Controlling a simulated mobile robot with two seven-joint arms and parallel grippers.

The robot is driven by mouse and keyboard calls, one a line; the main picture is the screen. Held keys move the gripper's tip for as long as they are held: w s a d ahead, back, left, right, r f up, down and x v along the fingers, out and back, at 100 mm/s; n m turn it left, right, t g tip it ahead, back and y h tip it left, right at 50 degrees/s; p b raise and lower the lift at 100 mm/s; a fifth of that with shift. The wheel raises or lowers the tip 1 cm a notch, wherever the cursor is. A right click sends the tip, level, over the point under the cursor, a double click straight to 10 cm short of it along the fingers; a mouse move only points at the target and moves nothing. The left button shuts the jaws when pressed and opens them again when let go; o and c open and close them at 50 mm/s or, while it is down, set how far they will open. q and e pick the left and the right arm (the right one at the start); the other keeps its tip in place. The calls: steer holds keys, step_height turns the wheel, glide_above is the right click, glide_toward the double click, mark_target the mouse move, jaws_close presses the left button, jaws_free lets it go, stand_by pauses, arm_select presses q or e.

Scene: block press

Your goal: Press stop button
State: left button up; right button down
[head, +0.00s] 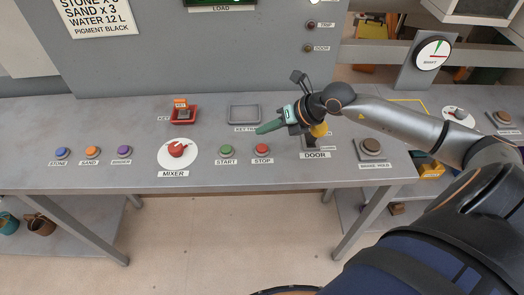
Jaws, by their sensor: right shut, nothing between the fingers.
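The stop button (262,149) is a red round button on the grey console, above its STOP label. The green start button (226,150) is just left of it. My right gripper (260,130) is shut, with green fingers pointing left. In the head view its fingertips appear just above and behind the stop button; a gap between them seems to remain, though the exact height is hard to tell. My left gripper is not in view.
A red mixer knob (178,149) sits on a white disc to the left. Blue, orange and purple buttons are further left. A grey tray (244,113) lies behind the buttons.

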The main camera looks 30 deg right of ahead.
mark_target(266, 149)
steer(key=shift+f+b, duration=1.05)
steer(key=shift+f, duration=0.95)
steer(key=shift+f, duration=0.15)
steer(key=shift+f+b, duration=0.3)
steer(key=shift+f+b, duration=0.35)
steer(key=shift+f, duration=0.2)
stand_by(0.8)
stand_by(0.4)
steer(key=shift+r+p, duration=0.8)
steer(key=shift+r, duration=0.2)
step_height(266, 149, up, 5)
steer(key=p, duration=0.4)
